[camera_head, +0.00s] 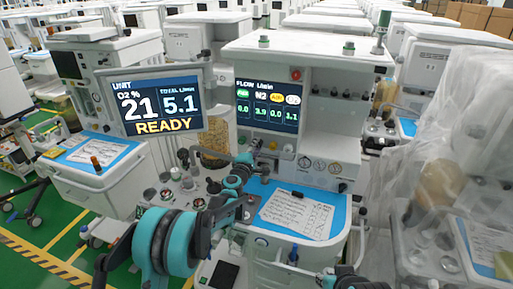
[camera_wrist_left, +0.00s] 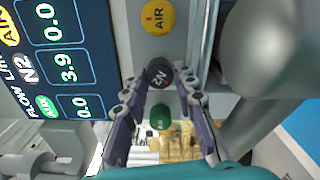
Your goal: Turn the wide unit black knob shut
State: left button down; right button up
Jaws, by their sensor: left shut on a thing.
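The wide unit (camera_head: 325,90) stands in the middle of the head view. Its flow screen (camera_head: 268,105) reads 3.9 under N2, and this row also shows in the left wrist view (camera_wrist_left: 62,67). The black knob (camera_wrist_left: 160,72), marked N2, sits on the panel beside the screen. My left gripper (camera_head: 257,146) reaches the knob, with its two fingers (camera_wrist_left: 166,78) shut on either side of it. In the head view my arm and gripper hide the knob. My right gripper (camera_head: 350,278) shows only partly at the bottom edge, and its fingers are unclear.
A yellow AIR knob (camera_wrist_left: 157,16) and a green knob (camera_wrist_left: 160,117) sit close on either side of the black knob. A large screen (camera_head: 155,103) reading READY is to the left. A clipboard sheet (camera_head: 297,214) lies on the blue worktop. A plastic-covered cart (camera_head: 440,170) stands at right.

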pick_arm(q)
jog(key=m, duration=1.5)
jog(key=shift+d+r+m, duration=0.1)
jog(key=shift+d+m, duration=0.05)
jog(key=shift+m, duration=0.15)
jog(key=m, duration=0.3)
jog(key=shift+m, duration=0.4)
jog(key=m, duration=0.3)
jog(key=shift+s, duration=0.1)
jog(key=m, duration=0.6)
jog(key=shift+d+m, duration=0.1)
jog(key=shift+m, duration=0.3)
